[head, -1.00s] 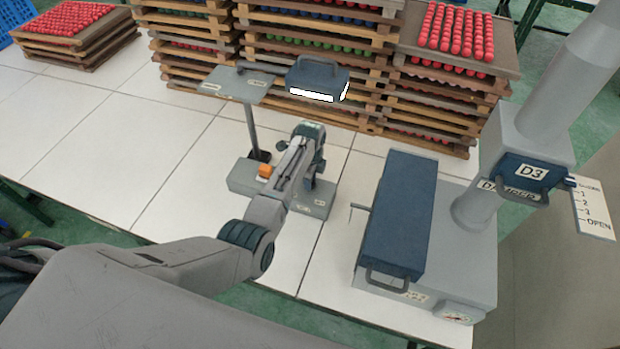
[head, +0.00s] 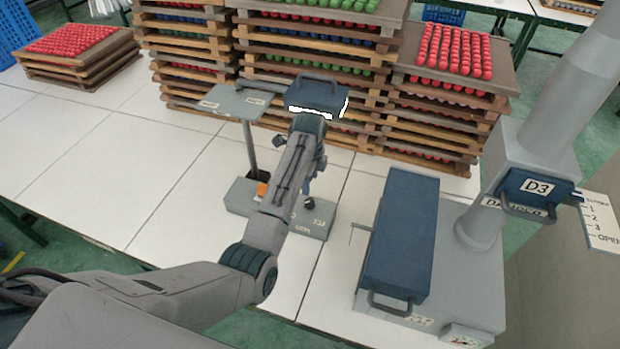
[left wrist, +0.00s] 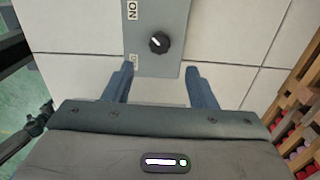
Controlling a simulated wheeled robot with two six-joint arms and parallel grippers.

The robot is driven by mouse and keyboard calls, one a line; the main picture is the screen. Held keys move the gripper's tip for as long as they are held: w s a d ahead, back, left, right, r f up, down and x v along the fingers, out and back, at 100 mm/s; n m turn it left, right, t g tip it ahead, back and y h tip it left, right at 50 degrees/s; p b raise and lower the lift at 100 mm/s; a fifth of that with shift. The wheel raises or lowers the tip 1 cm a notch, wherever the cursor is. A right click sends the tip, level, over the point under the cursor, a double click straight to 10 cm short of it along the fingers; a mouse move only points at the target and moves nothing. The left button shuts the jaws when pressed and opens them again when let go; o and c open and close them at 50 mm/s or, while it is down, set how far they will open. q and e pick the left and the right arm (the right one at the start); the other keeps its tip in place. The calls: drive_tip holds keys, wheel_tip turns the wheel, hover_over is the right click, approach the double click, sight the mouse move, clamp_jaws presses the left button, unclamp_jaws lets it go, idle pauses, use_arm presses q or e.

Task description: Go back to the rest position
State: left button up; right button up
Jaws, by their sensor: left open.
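The fingers appear clear of the knob. In the head view the grey base (head: 312,222) is partly hidden by my left arm. My right gripper is not in view.
An orange button (head: 262,189) sits on the base. A blue-lidded machine (head: 400,235) stands right. Stacked wooden trays (head: 310,58) line the back.

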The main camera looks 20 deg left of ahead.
use_arm(q)
wheel_tip(320, 180, up, 2)
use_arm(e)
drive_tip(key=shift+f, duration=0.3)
